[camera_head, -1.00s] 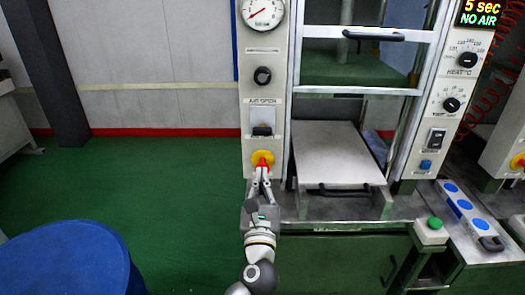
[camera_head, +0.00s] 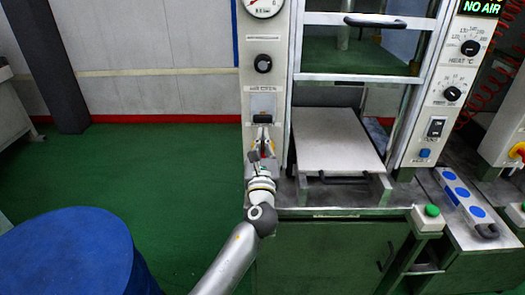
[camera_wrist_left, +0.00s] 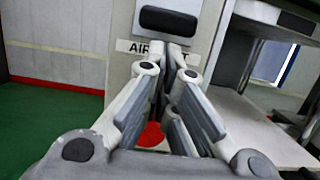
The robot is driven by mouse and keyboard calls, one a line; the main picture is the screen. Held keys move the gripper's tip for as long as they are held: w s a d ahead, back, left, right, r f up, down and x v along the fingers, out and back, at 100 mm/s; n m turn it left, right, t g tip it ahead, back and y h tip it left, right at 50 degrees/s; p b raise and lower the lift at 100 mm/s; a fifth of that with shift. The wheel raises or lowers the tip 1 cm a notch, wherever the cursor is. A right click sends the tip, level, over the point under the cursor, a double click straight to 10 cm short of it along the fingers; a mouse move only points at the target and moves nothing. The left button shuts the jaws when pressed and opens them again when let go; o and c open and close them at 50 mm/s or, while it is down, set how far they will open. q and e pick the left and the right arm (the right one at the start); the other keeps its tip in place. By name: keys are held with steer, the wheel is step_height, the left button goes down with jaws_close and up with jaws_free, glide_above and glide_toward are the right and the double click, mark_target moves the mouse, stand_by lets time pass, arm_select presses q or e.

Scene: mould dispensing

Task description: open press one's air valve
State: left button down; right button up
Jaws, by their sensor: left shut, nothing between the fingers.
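Press one's air valve (camera_head: 263,116) is a black handle on a pale plate, under a label reading AIR OPEN, on the press's left column. The handle also shows at the top of the left wrist view (camera_wrist_left: 169,20). My left gripper (camera_head: 263,131) is shut and empty, just below the handle, fingertips pointing up at it. In the left wrist view the fingertips (camera_wrist_left: 174,58) overlap the AIR label; I cannot tell whether they touch the panel. A red button (camera_wrist_left: 152,135) lies behind the fingers, mostly hidden. My right gripper is not in view.
A display (camera_head: 482,7) reads NO AIR. A gauge (camera_head: 263,6) and a black knob (camera_head: 263,63) sit above the valve. The press plate (camera_head: 338,140) with its front handle is to the right. A blue drum (camera_head: 65,255) stands at lower left, with open green floor beyond.

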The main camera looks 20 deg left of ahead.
mark_target(263, 120)
arm_select(q)
steer(key=shift+w+a+r, duration=0.15)
steer(key=shift+w, duration=0.3)
step_height(263, 120, up, 5)
steer(key=p, duration=0.5)
steer(key=shift+f, duration=0.2)
